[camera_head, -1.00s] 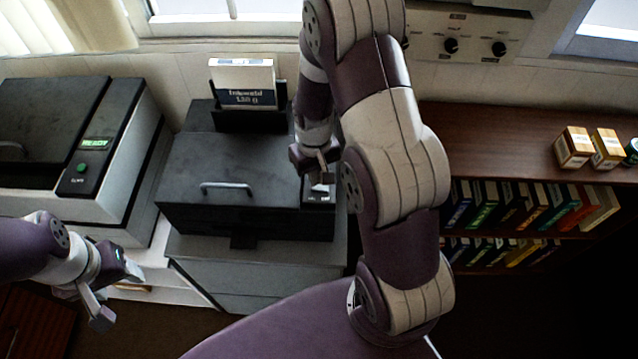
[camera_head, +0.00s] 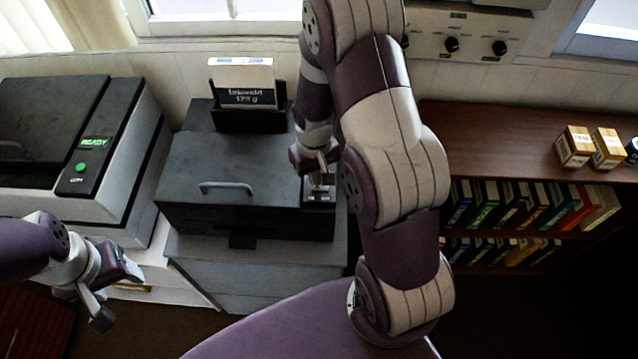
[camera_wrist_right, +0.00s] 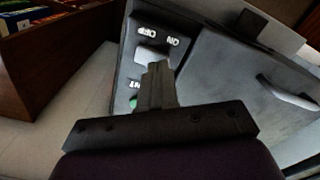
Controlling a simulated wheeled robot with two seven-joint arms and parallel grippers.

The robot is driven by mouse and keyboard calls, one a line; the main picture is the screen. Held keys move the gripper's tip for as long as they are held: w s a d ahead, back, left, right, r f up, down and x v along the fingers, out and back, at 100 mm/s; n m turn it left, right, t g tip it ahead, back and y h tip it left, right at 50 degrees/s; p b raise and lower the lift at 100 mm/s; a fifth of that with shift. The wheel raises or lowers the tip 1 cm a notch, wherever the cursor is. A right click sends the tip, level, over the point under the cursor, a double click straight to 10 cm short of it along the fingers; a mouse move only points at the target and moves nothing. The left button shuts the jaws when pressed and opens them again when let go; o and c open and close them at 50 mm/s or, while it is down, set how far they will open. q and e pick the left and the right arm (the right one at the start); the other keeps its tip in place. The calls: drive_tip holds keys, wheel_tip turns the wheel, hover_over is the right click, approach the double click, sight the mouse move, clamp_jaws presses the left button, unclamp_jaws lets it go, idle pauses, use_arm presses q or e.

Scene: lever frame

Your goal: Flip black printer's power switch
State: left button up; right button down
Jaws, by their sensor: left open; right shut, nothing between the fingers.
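The black printer (camera_head: 225,168) stands on a grey cabinet in the middle of the head view. Its control panel (camera_head: 318,200) is at its right front corner, partly hidden by my right gripper. In the right wrist view the panel shows a light-coloured power switch (camera_wrist_right: 146,58) beside the ON and OFF lettering, with a green button partly hidden below. My right gripper (camera_head: 320,183) is shut and empty, pointing down over the panel. Its fingertips (camera_wrist_right: 158,68) overlap the switch's edge in the wrist view; I cannot tell whether they touch. My left gripper (camera_head: 118,297) is open and empty at lower left.
A larger white-and-black machine (camera_head: 120,150) with a lit READY display stands at the left. A paper box (camera_head: 243,82) stands in the printer's rear tray. A brown bookshelf (camera_head: 490,140) with small boxes on top is at the right. My right arm covers the centre.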

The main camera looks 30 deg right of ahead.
drive_tip(key=shift+f+b, duration=0.4)
drive_tip(key=shift+f, duration=0.25)
drive_tip(key=shift+r, duration=0.1)
wheel_tip(320, 180, up, 7)
drive_tip(key=p, duration=0.6)
idle(0.4)
